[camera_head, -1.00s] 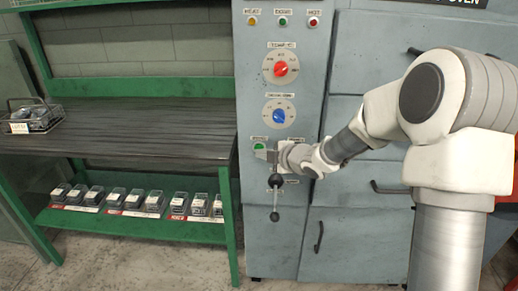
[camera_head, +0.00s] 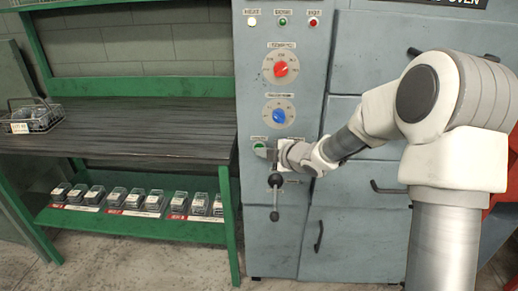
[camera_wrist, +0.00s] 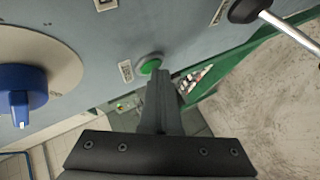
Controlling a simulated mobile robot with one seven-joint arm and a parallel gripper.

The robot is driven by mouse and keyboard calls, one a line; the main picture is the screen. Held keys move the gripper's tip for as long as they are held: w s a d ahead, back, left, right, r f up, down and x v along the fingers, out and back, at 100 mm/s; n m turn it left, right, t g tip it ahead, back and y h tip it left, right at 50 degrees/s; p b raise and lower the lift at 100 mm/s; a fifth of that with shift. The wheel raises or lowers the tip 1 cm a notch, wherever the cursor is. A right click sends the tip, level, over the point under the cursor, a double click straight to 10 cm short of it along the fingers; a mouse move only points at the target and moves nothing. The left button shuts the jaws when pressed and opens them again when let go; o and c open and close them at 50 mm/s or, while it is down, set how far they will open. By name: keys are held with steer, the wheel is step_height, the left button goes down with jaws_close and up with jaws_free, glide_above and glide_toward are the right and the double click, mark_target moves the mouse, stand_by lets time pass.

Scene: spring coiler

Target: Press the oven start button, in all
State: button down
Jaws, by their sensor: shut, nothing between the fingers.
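The green start button (camera_head: 259,146) sits on the grey oven panel below the blue dial. It also shows in the wrist view (camera_wrist: 150,66), in a pale round collar beside a small label. My gripper (camera_head: 268,154) is shut and empty, with its fingertips just right of and slightly below the button. In the wrist view my gripper's fingertips (camera_wrist: 160,74) overlap the button's lower right edge. I cannot tell whether they touch it.
A red dial (camera_head: 281,69) and a blue dial (camera_head: 279,115) are above the button. A black-knobbed lever (camera_head: 275,182) stands just below my gripper. Three indicator lamps (camera_head: 283,21) top the panel. A green-framed bench (camera_head: 110,130) with a wire basket (camera_head: 35,118) is at left.

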steer(key=shift+s+b, duration=0.4)
steer(key=shift+s, duration=0.4)
steer(key=s+b, duration=0.2)
steer(key=s, duration=0.3)
steer(key=shift+a, duration=0.1)
stand_by(0.8)
